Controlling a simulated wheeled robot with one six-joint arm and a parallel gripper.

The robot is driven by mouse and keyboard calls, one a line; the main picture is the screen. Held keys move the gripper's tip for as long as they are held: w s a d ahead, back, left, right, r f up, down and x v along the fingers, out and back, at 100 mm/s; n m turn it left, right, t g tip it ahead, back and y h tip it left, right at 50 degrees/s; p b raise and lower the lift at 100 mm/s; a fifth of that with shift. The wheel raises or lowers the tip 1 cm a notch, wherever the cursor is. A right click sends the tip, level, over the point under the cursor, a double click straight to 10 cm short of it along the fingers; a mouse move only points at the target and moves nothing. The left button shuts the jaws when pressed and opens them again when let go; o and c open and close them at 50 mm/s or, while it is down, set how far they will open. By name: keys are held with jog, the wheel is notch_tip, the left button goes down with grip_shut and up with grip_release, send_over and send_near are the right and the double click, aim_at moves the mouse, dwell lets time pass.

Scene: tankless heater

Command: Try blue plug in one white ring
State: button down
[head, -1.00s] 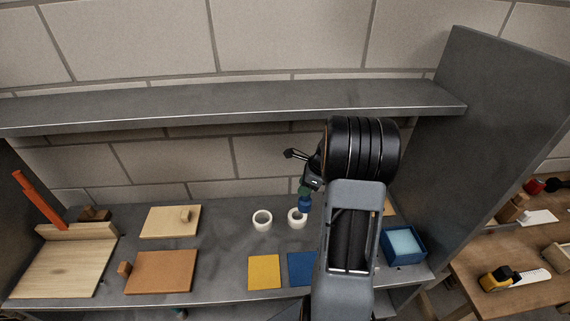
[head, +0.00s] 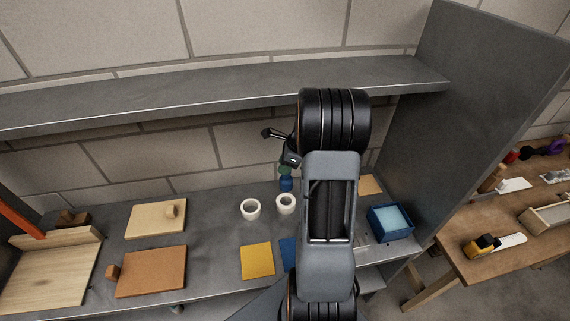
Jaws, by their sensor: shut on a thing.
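The blue plug (head: 286,184) is held upright under my gripper (head: 285,171), which is shut on it. A greenish part shows just above the blue, between the jaws. Two white rings lie on the grey bench: the left ring (head: 250,209) and the right ring (head: 286,204). The plug appears just above the right ring in the picture, toward the wall. The right ring's opening shows. I cannot tell the plug's exact height over the bench. My arm hides the bench to the right of the plug.
A yellow pad (head: 257,261) and a partly hidden blue pad (head: 288,252) lie in front of the rings. A blue box (head: 391,222) stands at the right. Wooden boards (head: 152,272) lie at the left. A grey shelf (head: 200,95) runs above the bench.

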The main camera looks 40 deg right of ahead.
aim_at(284, 180)
jog(key=shift+f+b, duration=2.3)
jog(key=shift+f, duration=1.3)
jog(key=shift+f+b, duration=0.3)
jog(key=shift+f, duration=0.05)
jog(key=shift+r+p, duration=0.3)
jog(key=shift+p, duration=0.35)
jog(key=shift+f, duration=0.35)
jog(key=shift+r, duration=0.35)
jog(key=shift+a+p, duration=0.1)
jog(key=shift+p, duration=0.2)
dwell(0.7)
jog(key=shift+f, duration=0.3)
dwell(0.4)
jog(key=shift+r, duration=0.3)
jog(key=shift+f, duration=0.3)
dwell(0.4)
